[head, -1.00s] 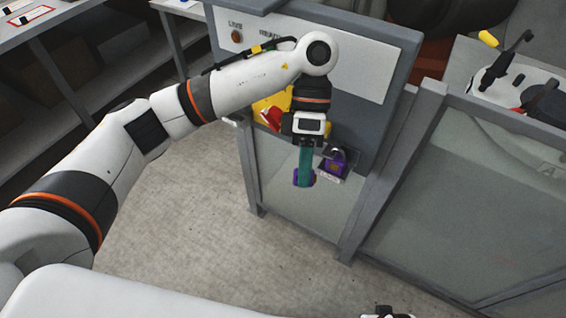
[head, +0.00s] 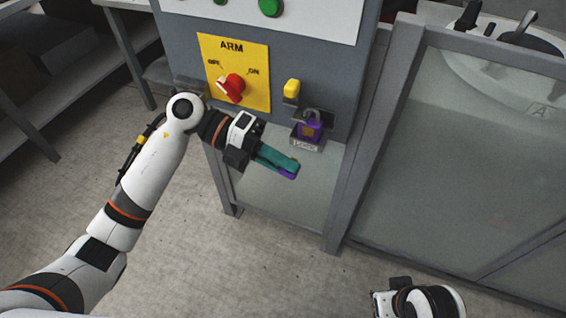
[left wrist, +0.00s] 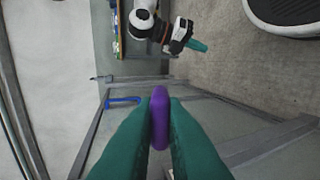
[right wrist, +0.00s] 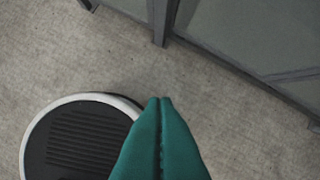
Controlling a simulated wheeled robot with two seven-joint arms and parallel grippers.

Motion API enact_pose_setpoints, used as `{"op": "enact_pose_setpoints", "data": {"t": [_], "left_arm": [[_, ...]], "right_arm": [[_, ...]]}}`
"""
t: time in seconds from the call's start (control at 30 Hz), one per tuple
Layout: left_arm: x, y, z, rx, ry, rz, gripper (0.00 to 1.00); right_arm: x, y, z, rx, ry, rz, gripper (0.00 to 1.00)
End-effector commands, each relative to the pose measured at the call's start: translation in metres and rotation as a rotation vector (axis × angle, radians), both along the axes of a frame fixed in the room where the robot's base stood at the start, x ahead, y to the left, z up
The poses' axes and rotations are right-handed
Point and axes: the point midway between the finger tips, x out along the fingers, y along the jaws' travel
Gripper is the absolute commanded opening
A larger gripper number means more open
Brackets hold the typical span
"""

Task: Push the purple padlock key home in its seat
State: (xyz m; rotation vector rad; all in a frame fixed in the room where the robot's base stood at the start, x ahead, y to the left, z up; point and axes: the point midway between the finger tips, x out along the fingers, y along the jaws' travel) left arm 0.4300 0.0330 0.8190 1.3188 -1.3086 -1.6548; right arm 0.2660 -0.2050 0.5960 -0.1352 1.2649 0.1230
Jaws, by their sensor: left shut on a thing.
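The purple padlock (head: 310,129) with a grey shackle sits at a small bracket with a label plate on the grey cabinet. My left gripper (head: 291,170) has teal fingers shut on the purple key (head: 286,174), left of and below the padlock, apart from it. In the left wrist view the key (left wrist: 159,118) shows as a rounded purple piece between the fingers; its far end is hidden. The key's seat cannot be made out. My right gripper shows in the right wrist view (right wrist: 160,101), its teal fingertips together with nothing between them.
A yellow ARM panel (head: 239,73) with a red rotary switch (head: 232,88) is above my left gripper. A grey-framed clear panel (head: 440,150) stands to the right. The floor in front is clear.

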Motion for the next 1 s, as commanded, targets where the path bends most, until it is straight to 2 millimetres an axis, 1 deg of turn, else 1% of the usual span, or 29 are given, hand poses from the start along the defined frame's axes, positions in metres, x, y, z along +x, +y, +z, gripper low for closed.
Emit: {"op": "enact_pose_setpoints", "data": {"t": [0.27,0.37,0.47,0.5,0.6,0.63,0.7,0.8,1.0], "left_arm": [[0.0,0.0,0.0,-0.104,0.035,-0.002,0.0],[0.0,0.0,0.0,-0.147,0.051,-0.002,0.0],[0.0,-0.001,0.0,-0.197,0.066,-0.002,0.0],[0.0,-0.001,0.0,-0.217,0.073,-0.002,0.0],[0.0,0.0,0.0,-0.259,0.085,-0.003,0.0],[0.0,0.0,0.0,-0.269,0.087,-0.002,0.0],[0.0,0.0,0.001,-0.286,0.093,-0.003,0.0],[0.0,0.0,0.0,-0.3,0.098,-0.003,0.0],[0.0,0.0,0.0,-0.304,0.099,-0.003,0.0]], "right_arm": [[0.01,0.002,-0.054,-0.001,0.024,0.002,0.0],[0.012,0.003,-0.079,-0.001,0.034,0.004,0.0],[0.012,0.003,-0.109,-0.002,0.048,0.007,0.0],[0.011,0.003,-0.122,-0.002,0.054,0.008,0.0],[0.008,0.003,-0.15,-0.003,0.064,0.01,0.0],[0.007,0.003,-0.157,-0.002,0.066,0.01,0.0],[0.005,0.003,-0.169,-0.003,0.07,0.011,0.0],[0.003,0.003,-0.178,-0.003,0.073,0.012,0.0],[0.003,0.003,-0.181,-0.003,0.072,0.012,0.0]]}}
